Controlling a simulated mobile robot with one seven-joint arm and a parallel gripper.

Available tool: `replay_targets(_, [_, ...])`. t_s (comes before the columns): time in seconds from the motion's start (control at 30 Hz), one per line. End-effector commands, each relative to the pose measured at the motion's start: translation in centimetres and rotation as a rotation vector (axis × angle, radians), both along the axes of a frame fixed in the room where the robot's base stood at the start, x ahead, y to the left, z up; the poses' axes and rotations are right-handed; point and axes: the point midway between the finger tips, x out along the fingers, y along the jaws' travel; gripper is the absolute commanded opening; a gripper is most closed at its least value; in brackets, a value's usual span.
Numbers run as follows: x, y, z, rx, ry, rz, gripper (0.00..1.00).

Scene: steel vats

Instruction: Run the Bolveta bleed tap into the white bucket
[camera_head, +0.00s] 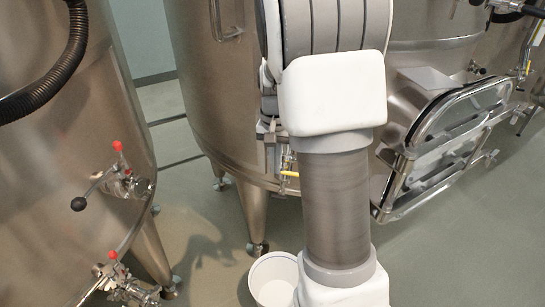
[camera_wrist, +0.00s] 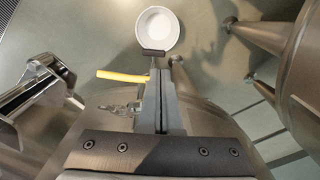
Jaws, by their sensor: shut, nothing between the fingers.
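A tap with a yellow lever (camera_head: 290,174) sits low on the middle steel vat (camera_head: 215,95); no name is readable on it. The lever also shows in the wrist view (camera_wrist: 122,76), sticking out to the left beside my fingers. The white bucket (camera_head: 273,279) stands on the floor below, partly covered by my arm; its rim shows in the wrist view (camera_wrist: 140,32). Its inside looks plain white. My gripper (camera_wrist: 155,54) is shut and empty, fingertips overlapping the bucket's near rim in the picture. Whether the fingers touch the lever cannot be told.
The left vat (camera_head: 60,190) carries valves with red knobs (camera_head: 117,146) and a black-ball lever (camera_head: 78,204). A black hose (camera_head: 72,60) hangs at upper left. A hatch door (camera_head: 450,150) juts out at right. Vat legs (camera_head: 252,212) stand near the bucket. Floor at lower right is clear.

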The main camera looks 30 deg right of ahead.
Motion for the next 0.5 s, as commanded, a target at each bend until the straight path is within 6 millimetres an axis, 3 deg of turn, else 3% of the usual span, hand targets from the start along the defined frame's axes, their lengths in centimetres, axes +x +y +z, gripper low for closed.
replay_targets(0.03, [-0.1,0.0,-1.5,0.001,0.004,0.0,0.0])
replay_targets(0.2, [-0.1,0.0,-5.0,0.002,0.004,-0.001,0.0])
replay_targets(0.5, [0.0,0.0,-8.6,0.001,-0.001,0.001,0.0])
